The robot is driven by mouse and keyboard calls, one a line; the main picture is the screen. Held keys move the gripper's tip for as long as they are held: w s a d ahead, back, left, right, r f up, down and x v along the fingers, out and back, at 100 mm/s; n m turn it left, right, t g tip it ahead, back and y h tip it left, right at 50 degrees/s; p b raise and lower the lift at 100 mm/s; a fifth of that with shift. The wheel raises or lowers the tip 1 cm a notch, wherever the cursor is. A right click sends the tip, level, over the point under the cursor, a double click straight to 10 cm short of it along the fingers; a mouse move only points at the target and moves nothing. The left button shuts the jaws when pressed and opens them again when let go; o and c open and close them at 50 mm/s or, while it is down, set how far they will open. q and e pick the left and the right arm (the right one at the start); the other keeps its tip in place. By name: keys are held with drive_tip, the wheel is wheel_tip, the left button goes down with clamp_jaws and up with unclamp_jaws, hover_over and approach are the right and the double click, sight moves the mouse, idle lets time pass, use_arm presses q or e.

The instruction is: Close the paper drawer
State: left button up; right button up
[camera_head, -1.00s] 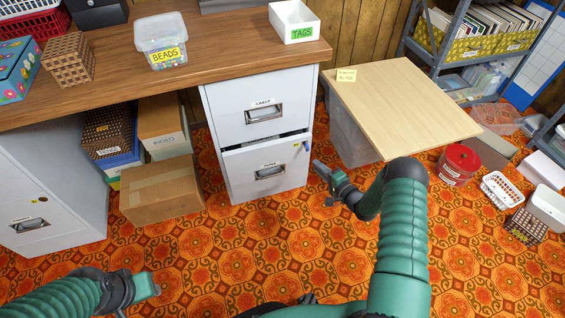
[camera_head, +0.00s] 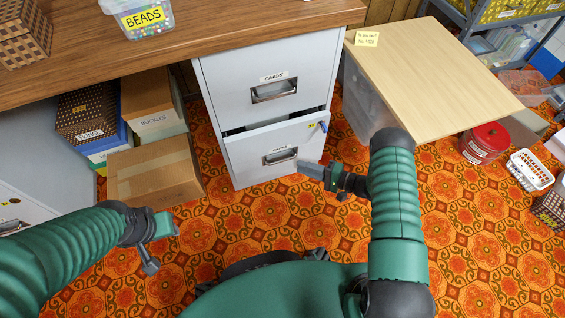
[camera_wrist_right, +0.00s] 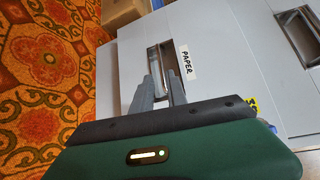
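The paper drawer (camera_head: 262,153) is the lower drawer of the grey cabinet. It stands a little out, with a dark gap along its top edge. Its handle (camera_head: 280,156) and "PAPER" label also show in the right wrist view (camera_wrist_right: 190,62). My right gripper (camera_head: 308,169) is just in front of the drawer, by the right end of the handle. In the wrist view its two fingers (camera_wrist_right: 163,70) are apart and point at the handle; contact cannot be told. My left gripper (camera_head: 165,240) is open and empty above the floor at left.
The "CARDS" drawer (camera_head: 274,85) above looks shut. A key sits in a lock (camera_head: 323,126) at the paper drawer's upper right. A cardboard box (camera_head: 155,173) stands left of the cabinet. A wooden board (camera_head: 430,75) and a red tin (camera_head: 484,143) are at right. The patterned floor in front is clear.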

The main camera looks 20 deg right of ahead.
drive_tip(key=shift+b+x, duration=1.75)
drive_tip(key=shift+x, duration=2.65)
clamp_jaws()
drive_tip(key=shift+d+f, duration=0.1)
drive_tip(key=shift+f, duration=0.05)
